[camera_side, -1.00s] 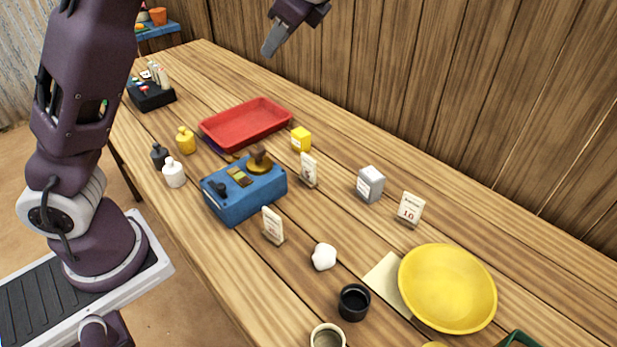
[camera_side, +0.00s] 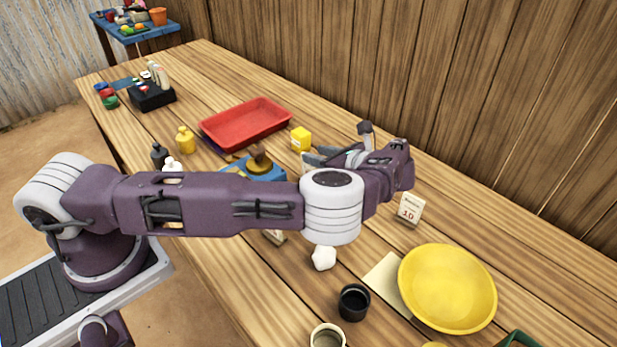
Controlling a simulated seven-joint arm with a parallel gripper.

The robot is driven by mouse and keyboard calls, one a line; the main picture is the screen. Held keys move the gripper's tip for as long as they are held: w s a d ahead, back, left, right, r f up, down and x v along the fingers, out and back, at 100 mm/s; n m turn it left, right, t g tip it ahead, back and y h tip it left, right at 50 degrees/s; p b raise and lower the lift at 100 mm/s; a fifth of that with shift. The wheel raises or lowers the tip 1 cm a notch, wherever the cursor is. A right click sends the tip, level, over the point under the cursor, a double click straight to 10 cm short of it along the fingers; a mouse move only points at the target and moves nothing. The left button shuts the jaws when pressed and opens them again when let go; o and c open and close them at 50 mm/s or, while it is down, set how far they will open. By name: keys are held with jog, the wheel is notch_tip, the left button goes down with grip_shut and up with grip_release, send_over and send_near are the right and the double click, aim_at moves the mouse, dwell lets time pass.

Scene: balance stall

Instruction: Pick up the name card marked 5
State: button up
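A white name card marked 10 (camera_side: 410,208) stands upright to the right of my wrist. The foot of another card (camera_side: 276,237) shows below my forearm, but its face is hidden. A third card, seen earlier beside the blue scale box, is now hidden behind my arm and gripper. I cannot read a 5 on any card. My gripper (camera_side: 339,143) is low over the table, just right of the blue scale box (camera_side: 275,174). Its grey fingers look spread apart. I cannot see whether a card stands between them.
A white lump (camera_side: 323,258), black cup (camera_side: 354,302) and yellow bowl (camera_side: 448,288) are in front. The grey block is hidden by my arm. Bare table lies along the back wall.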

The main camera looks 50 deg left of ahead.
jog(key=a+f, duration=0.2)
jog(key=a, duration=0.1)
jog(key=a+f, duration=0.3)
jog(key=shift+a, duration=0.15)
grip_shut()
